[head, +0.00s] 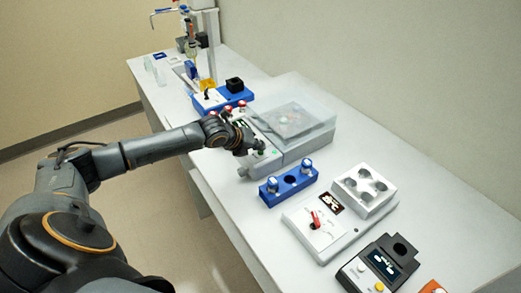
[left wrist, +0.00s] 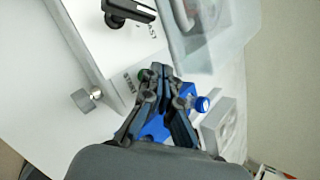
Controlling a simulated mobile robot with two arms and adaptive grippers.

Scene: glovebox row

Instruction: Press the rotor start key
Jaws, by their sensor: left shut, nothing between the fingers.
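The grey centrifuge (head: 290,152) stands mid-bench with a see-through lid (head: 305,108) over its rotor. Its sloped front panel (head: 262,165) faces left, partly hidden by my arm. My left gripper (head: 256,150) is shut and empty, pointing down at this panel. A dark display or handle (left wrist: 130,8) lies further up the panel. My right gripper is out of view.
A blue rack (head: 288,187) with capped tubes stands close to the centrifuge's near side. Another blue rack (head: 222,98) stands behind my arm.

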